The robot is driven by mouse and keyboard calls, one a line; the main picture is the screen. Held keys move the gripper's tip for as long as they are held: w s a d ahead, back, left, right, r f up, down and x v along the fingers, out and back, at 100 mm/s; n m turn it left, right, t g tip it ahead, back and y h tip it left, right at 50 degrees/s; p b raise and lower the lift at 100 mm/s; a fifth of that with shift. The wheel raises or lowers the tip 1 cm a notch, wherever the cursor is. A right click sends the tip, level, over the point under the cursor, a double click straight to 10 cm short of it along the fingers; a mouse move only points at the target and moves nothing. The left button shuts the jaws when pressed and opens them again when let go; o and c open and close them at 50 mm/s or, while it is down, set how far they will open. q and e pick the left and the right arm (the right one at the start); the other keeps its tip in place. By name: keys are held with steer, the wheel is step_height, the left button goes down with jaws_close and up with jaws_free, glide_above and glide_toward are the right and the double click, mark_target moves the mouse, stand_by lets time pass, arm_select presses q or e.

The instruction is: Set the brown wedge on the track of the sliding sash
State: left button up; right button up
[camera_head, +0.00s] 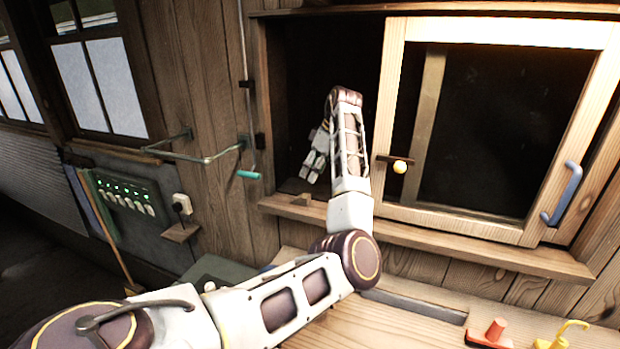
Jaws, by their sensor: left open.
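The sliding sash (393,110) is a pale wooden frame with dark glass, a blue handle and a yellow knob. It stands to the right, leaving a dark opening at the left. The track runs along the wooden sill (430,237) under it. A small brown block that looks like the wedge (302,199) sits at the left end of the sill, below the opening. My left gripper (311,170) is open in the opening, fingers pointing down, just above the block and apart from it. I cannot see anything between its fingers. My right gripper is out of view.
A wooden bench (390,325) lies below, with a red item (490,334) and a yellow item (562,335) at its right. A green-lit panel (125,193) is farther left.

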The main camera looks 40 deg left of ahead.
arm_select(q)
steer(key=shift+w+d+r, duration=0.1)
steer(key=shift+d+r, duration=0.15)
steer(key=shift+r, duration=0.4)
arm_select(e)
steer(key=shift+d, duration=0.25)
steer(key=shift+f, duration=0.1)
